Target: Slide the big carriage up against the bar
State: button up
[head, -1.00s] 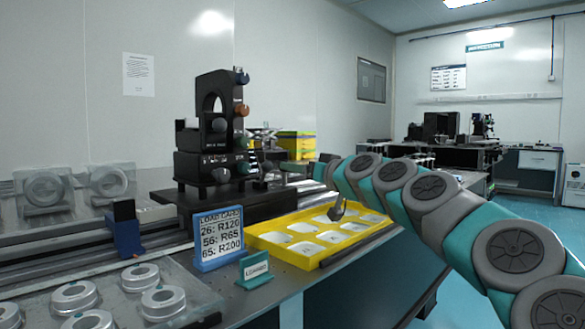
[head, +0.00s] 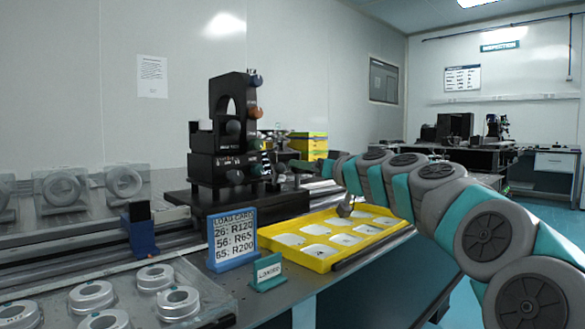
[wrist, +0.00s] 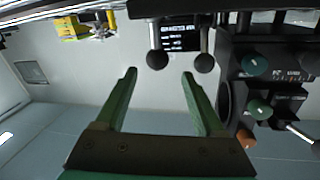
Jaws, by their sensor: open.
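The big carriage is a wide black base (head: 290,204) on the rail, carrying a tall black instrument (head: 220,150) with coloured knobs. A small blue block with a black top (head: 140,235) sits on the rail to its left, apart from it. I cannot tell which part is the bar. My gripper's green fingers (wrist: 158,92) are open and empty in the wrist view. Two black ball knobs on stems (wrist: 157,58) show near the fingertips, with the black instrument body (wrist: 275,75) at the right. In the head view my gripper is largely hidden near the instrument's right side.
A yellow tray (head: 322,262) with white compartments lies right of the carriage. A load card sign (head: 232,238) and a small teal sign (head: 267,273) stand at the table's front. Several metal rings (head: 92,295) lie at front left. Yellow boxes (head: 308,145) stand behind.

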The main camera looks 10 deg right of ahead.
jog(key=w, duration=0.1)
send_over(291, 187)
jog(key=shift+w+f, duration=0.15)
jog(key=shift+f, duration=0.45)
dwell(0.4)
grip_shut()
dwell(0.4)
dwell(0.8)
